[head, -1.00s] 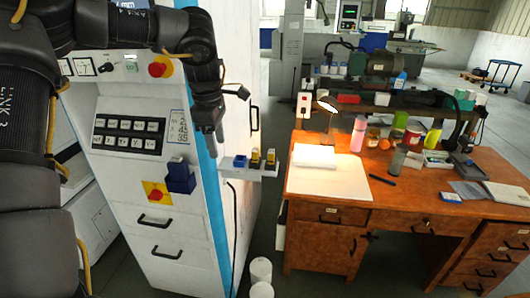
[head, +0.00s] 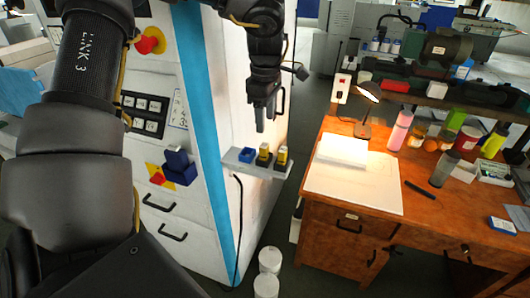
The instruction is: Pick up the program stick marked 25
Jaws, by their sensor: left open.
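A small grey shelf (head: 232,161) on the side of the white machine cabinet bears three small sticks in a row. On it are a blue stick (head: 247,155), a black-and-yellow stick (head: 264,154) in the middle and another yellow stick (head: 282,155) at the right end. Their markings are too small to read, so I cannot tell which is 25. My left gripper (head: 264,120) points down above the shelf, over the middle stick in the picture. It is open, with nothing between its fingers. My right gripper is out of view.
The cabinet front carries a blue block (head: 178,167) and a red knob on yellow (head: 148,40). A wooden desk (head: 330,205) with a lamp (head: 367,110), a pink bottle (head: 400,130) and jars stands to the right. White cylinders (head: 268,262) stand on the floor below the shelf.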

